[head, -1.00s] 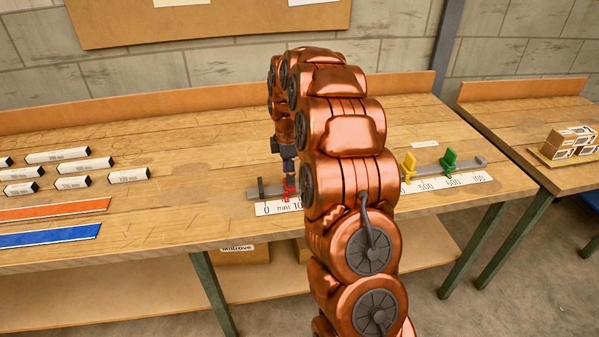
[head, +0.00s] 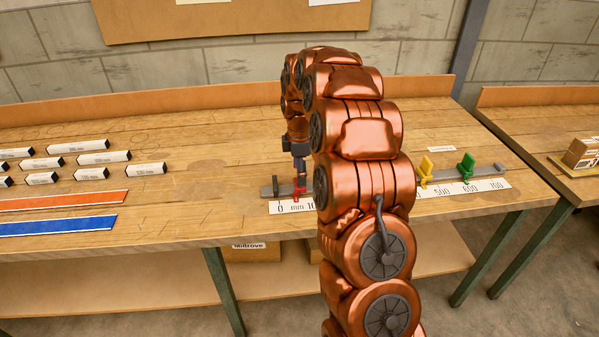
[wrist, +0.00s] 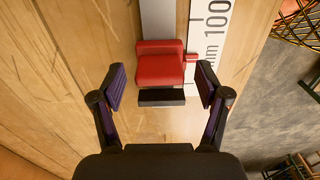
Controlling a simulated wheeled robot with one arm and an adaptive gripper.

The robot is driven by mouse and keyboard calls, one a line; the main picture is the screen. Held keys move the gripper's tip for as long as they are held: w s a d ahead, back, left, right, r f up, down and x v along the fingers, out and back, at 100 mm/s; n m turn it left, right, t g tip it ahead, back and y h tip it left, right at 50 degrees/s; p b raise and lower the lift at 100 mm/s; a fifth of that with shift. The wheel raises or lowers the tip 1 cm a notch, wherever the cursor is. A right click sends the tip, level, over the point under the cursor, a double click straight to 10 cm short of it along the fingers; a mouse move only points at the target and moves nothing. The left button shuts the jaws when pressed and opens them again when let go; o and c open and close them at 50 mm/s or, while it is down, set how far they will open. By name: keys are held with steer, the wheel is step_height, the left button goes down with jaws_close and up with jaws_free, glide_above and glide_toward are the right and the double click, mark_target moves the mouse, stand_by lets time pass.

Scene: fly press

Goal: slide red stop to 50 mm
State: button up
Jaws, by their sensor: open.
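The red stop (head: 300,188) sits on the grey rail (head: 488,171) near its left end, between the 0 mark and the 100 mark. In the wrist view the red stop (wrist: 160,65) has a small pointer reaching toward the white scale (wrist: 208,45), close to the "mm" lettering. A dark block (wrist: 161,97) lies just below it there. My gripper (wrist: 161,84) is open, its two purple-padded fingers apart on either side of the rail line, nothing held. In the head view my gripper (head: 299,163) is just above the red stop. My arm hides the middle of the scale.
A yellow stop (head: 426,170) and a green stop (head: 466,166) stand farther right on the rail. Several labelled blocks (head: 90,158), an orange strip (head: 64,201) and a blue strip (head: 60,225) lie at left. The bench (head: 205,177) is clear between them and the rail.

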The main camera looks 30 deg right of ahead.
step_height(320, 180, up, 12)
steer(key=shift+f, duration=0.15)
stand_by(0.3)
stand_by(0.4)
